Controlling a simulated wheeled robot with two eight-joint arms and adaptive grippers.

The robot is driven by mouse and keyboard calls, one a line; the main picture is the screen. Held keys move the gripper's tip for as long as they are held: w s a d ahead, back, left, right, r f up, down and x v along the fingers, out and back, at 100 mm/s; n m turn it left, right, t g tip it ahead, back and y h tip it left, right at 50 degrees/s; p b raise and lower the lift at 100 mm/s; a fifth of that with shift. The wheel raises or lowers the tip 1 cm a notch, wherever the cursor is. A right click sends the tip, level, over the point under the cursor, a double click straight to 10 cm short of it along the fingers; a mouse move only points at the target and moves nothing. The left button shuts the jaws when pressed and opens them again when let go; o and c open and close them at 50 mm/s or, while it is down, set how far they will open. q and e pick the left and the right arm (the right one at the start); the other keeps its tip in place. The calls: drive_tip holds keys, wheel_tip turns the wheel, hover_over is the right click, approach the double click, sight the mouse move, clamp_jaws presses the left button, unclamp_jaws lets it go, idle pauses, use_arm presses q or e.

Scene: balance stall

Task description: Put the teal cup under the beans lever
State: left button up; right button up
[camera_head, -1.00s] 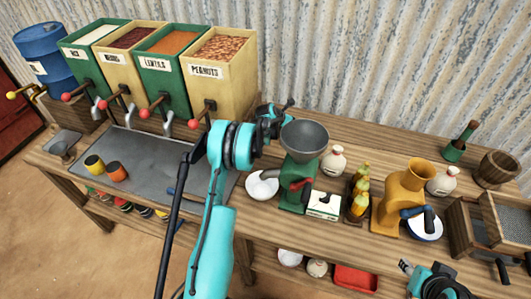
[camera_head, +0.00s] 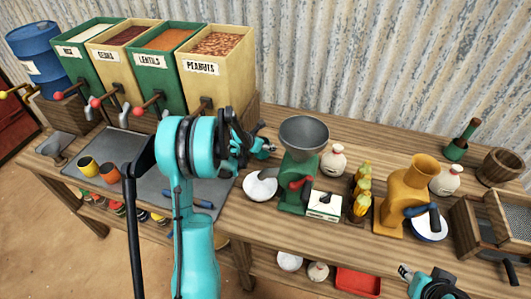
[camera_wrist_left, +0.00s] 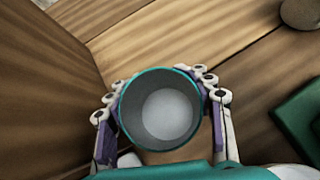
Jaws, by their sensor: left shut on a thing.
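The teal cup (camera_wrist_left: 160,108) is upright between the fingers of my left gripper (camera_wrist_left: 162,100) in the left wrist view; its inside looks empty. The beans bin (camera_head: 122,72) is second from the left in the row. Its lever (camera_head: 96,102) has a red knob and hangs over the grey tray (camera_head: 118,143), well left of the gripper. My right gripper (camera_head: 405,271) is at the lower right, too small to read.
A yellow cup (camera_head: 88,167) and an orange cup (camera_head: 110,173) stand on the tray's left front. A white bowl (camera_head: 260,187) and a green grinder (camera_head: 297,180) stand right of my left arm. A wooden wall (camera_wrist_left: 45,70) is close left of the held cup.

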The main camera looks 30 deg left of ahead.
sight(265, 151)
use_arm(q)
drive_tip(key=f, duration=0.1)
drive_tip(key=f+b, duration=0.2)
drive_tip(key=shift+s+f, duration=0.25)
drive_tip(key=shift+f, duration=0.1)
drive_tip(key=shift+a, duration=0.1)
drive_tip(key=shift+r, duration=0.1)
drive_tip(key=o, duration=1)
drive_tip(key=shift+f, duration=0.2)
drive_tip(key=shift+o, duration=0.5)
drive_tip(key=shift+r, duration=0.15)
